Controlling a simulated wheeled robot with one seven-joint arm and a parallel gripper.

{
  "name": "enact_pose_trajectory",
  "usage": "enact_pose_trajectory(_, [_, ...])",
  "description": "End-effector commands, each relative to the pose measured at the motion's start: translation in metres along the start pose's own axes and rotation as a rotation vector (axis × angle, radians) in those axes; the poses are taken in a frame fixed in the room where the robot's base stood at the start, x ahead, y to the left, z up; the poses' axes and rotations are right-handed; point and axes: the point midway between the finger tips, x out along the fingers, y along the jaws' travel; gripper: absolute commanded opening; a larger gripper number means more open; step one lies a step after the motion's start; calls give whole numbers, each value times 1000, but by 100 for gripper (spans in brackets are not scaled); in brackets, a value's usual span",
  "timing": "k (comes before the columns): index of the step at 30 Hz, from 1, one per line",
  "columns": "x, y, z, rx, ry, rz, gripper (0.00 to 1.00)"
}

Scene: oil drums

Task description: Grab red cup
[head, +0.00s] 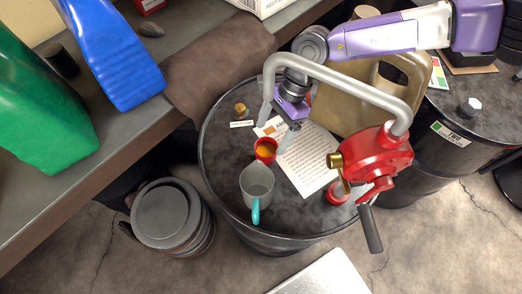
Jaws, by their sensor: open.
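The red cup (265,150) is small, with orange inside. It stands on the black drum top (225,165), at the left edge of a printed white sheet. My gripper (281,119) hangs above the drum just behind the cup, pointing down. It is open and does not appear to touch the cup. The curved grey pipe of the red pump partly covers the gripper and wrist.
A grey mug (256,182) with a teal handle stands just in front of the cup. The red hand pump (372,158) is at the right, its pipe arching over the drum. A tan canister (385,95) stands behind. A small brass-capped item (240,109) is at the left.

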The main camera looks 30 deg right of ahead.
Motion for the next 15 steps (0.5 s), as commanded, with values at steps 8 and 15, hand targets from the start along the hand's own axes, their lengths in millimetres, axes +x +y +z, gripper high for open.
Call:
enact_pose_trajectory(8, [31, 4, 2, 1, 0, 1, 82])
enact_pose_trajectory(15, [58, 5, 1, 4, -2, -1, 82])
